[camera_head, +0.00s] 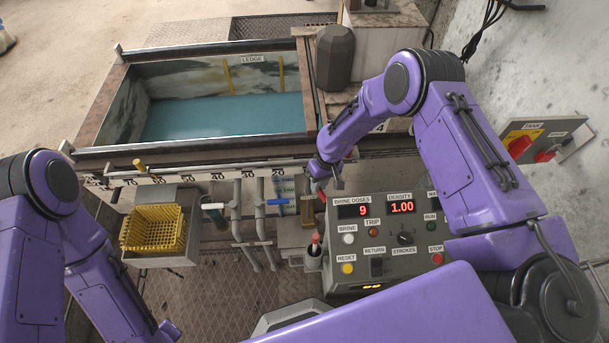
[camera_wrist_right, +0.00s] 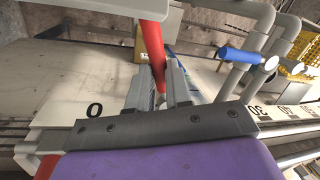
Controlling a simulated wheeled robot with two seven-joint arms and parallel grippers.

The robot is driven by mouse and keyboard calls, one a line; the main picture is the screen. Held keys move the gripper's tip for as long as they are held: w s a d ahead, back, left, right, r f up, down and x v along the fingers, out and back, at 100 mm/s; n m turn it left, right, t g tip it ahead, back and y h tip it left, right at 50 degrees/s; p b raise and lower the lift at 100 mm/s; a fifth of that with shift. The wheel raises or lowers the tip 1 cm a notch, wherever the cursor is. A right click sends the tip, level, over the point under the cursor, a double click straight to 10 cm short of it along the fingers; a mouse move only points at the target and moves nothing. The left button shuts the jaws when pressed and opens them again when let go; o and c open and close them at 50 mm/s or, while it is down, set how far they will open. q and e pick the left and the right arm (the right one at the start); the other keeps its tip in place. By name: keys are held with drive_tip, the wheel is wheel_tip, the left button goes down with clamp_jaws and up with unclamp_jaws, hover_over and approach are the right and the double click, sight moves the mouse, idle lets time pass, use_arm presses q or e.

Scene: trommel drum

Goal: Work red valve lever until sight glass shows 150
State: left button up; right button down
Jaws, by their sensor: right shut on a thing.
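The red valve lever (camera_wrist_right: 152,45) runs down between the fingers of my right gripper (camera_wrist_right: 160,82) in the wrist view. The gripper is shut on it. In the head view my right gripper (camera_head: 328,175) is at the front rim of the tank, just above the control box, and a little red shows below it. My left gripper is out of view; only the left arm shows.
The control box (camera_head: 383,268) shows BRINE DOSES 9 and DENSITY 1.00. A blue-handled valve (camera_head: 278,201) sits on pipes left of the gripper; its handle also shows in the wrist view (camera_wrist_right: 247,58). A yellow basket (camera_head: 153,228) is further left. The tank (camera_head: 218,118) holds blue-green liquid.

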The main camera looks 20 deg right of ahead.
drive_tip(key=shift+a+m+t, duration=0.2)
drive_tip(key=shift+a+m, duration=0.35)
drive_tip(key=shift+m, duration=0.55)
drive_tip(key=shift+a+m+t, duration=0.2)
drive_tip(key=shift+a+m, duration=0.3)
drive_tip(key=shift+m, duration=0.6)
drive_tip(key=shift+a, duration=0.1)
drive_tip(key=c, duration=1.1)
unclamp_jaws()
drive_tip(key=shift+o, duration=0.2)
wheel_tip(320, 180, up, 10)
drive_tip(key=d, duration=0.2)
drive_tip(key=shift+s+r, duration=0.2)
drive_tip(key=shift+s, duration=0.1)
